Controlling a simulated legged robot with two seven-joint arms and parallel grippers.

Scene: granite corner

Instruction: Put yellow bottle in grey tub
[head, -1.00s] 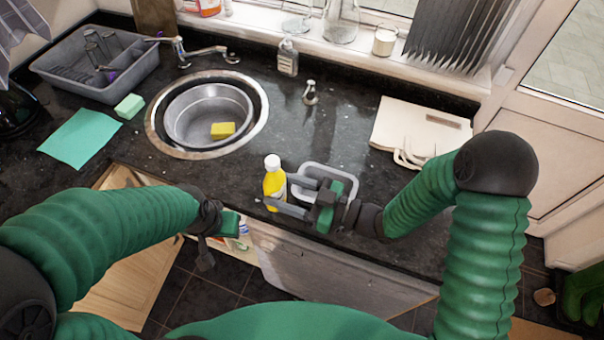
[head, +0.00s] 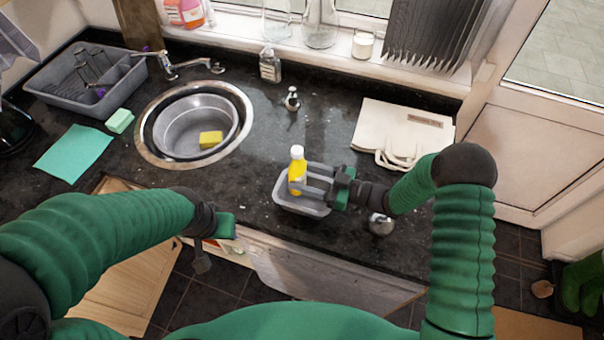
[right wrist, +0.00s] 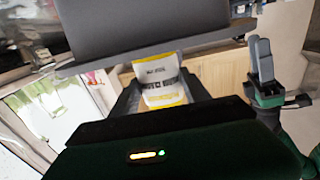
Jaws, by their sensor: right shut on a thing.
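The yellow bottle (head: 297,174) with a white cap stands upright at the grey tub (head: 287,203) on the counter's front part. My right gripper (head: 305,184) is shut on it, reaching in from the right over the tub. In the right wrist view the bottle's yellow and white label (right wrist: 163,82) shows between the fingers, and a grey wall with a rim, seemingly the tub (right wrist: 150,25), hides one end of it. Whether the bottle touches the tub's floor is hidden. My left gripper (head: 212,245) hangs by the counter's front edge; its jaws are unclear.
A round sink (head: 194,122) with a yellow sponge (head: 211,140) lies to the left. A grey dish rack (head: 85,75) is at the back left. A cream bag (head: 402,132) lies at the back right. A shiny metal object (head: 380,224) stands close below my right wrist.

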